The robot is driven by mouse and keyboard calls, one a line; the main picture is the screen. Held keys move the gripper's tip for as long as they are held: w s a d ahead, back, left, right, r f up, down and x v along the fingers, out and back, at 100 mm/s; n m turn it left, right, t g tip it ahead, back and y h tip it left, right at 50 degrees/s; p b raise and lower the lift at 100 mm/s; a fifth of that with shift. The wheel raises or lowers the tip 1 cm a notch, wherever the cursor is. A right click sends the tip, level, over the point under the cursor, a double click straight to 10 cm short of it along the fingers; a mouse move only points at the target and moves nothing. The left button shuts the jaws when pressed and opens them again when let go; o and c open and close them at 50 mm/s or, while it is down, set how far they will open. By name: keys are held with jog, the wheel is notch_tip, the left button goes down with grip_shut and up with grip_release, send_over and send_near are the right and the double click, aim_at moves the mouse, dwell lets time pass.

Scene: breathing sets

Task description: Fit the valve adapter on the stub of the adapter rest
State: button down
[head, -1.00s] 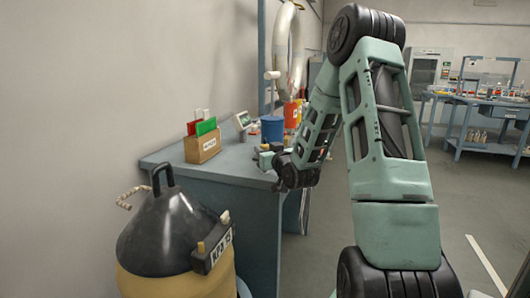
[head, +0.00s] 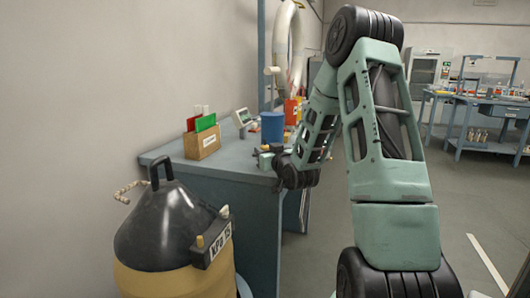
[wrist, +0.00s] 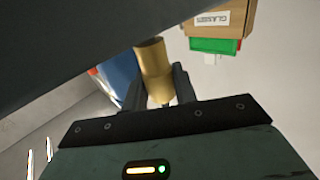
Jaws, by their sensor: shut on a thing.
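A brass-coloured cylinder (wrist: 153,72), by its look the valve adapter, stands between the two dark fingers of my gripper (wrist: 158,88) in the wrist view. My gripper is shut on it. A narrower, paler end of the cylinder shows low between the fingers. In the head view my gripper (head: 268,158) is over the near right part of the blue-grey bench (head: 218,178).
A cardboard box (head: 201,144) with red and green cards stands on the bench at left. A black-topped yellow vessel (head: 170,235) is in front of the bench.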

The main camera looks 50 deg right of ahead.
jog(key=shift+f+b, duration=0.6)
jog(key=shift+f, duration=0.1)
jog(key=c, duration=1)
grip_release()
jog(key=shift+c, duration=0.2)
jog(key=shift+s, duration=0.15)
jog(key=v, duration=0.2)
jog(key=p+v, duration=0.1)
jog(key=v, duration=0.3)
jog(key=shift+s+a+r+p, duration=0.1)
jog(key=shift+s+r+p, duration=0.1)
jog(key=shift+r+p, duration=0.15)
jog(key=shift+s+f+p, duration=0.15)
jog(key=shift+p, duration=0.45)
jog(key=p+v, duration=0.5)
jog(key=p, duration=0.8)
jog(key=shift+f, duration=0.15)
